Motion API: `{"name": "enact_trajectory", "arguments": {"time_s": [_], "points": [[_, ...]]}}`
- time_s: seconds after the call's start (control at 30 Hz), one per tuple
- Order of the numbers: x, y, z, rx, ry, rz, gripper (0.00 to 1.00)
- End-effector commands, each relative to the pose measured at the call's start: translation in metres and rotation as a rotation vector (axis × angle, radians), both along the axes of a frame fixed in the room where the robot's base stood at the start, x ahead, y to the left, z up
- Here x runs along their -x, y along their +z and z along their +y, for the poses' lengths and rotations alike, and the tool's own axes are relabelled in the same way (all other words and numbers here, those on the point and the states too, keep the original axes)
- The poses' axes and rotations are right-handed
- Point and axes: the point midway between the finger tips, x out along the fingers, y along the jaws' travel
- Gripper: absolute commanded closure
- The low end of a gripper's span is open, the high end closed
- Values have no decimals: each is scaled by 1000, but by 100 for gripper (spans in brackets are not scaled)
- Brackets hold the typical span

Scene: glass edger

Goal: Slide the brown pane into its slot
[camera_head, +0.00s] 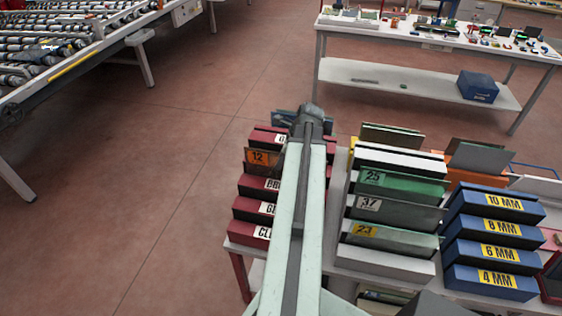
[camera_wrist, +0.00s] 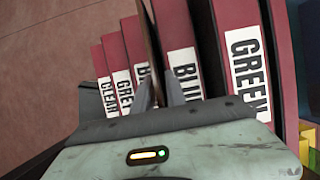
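The brown pane (camera_head: 259,162), marked 12, stands upright among the red blocks, behind the block labelled BR (camera_head: 262,187). In the wrist view the pane (camera_wrist: 150,38) is a thin brown edge rising between the block starting with B (camera_wrist: 135,50) and the BLUE block (camera_wrist: 172,30). My gripper (camera_wrist: 159,92) has its fingers on either side of this edge and looks shut on it. In the head view my arm covers the fingers and the pane's right part. I cannot tell how deep the pane sits in the gap.
Red blocks labelled CLEAR (camera_wrist: 106,75), GREY (camera_wrist: 118,60) and GREEN (camera_wrist: 248,50) flank the pane. To the right stand green and grey panes (camera_head: 400,185) in a white rack and blue blocks (camera_head: 495,228) with millimetre labels. Floor is open on the left.

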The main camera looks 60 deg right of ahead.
Motion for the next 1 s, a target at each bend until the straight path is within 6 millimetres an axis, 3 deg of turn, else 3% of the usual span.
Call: {"name": "enact_trajectory", "arguments": {"time_s": [0.43,0.8,1.0], "points": [[1,6,0,1,1,1,71],[23,66,-5,0,-1,0,71],[29,74,-7,0,0,0,71]]}}
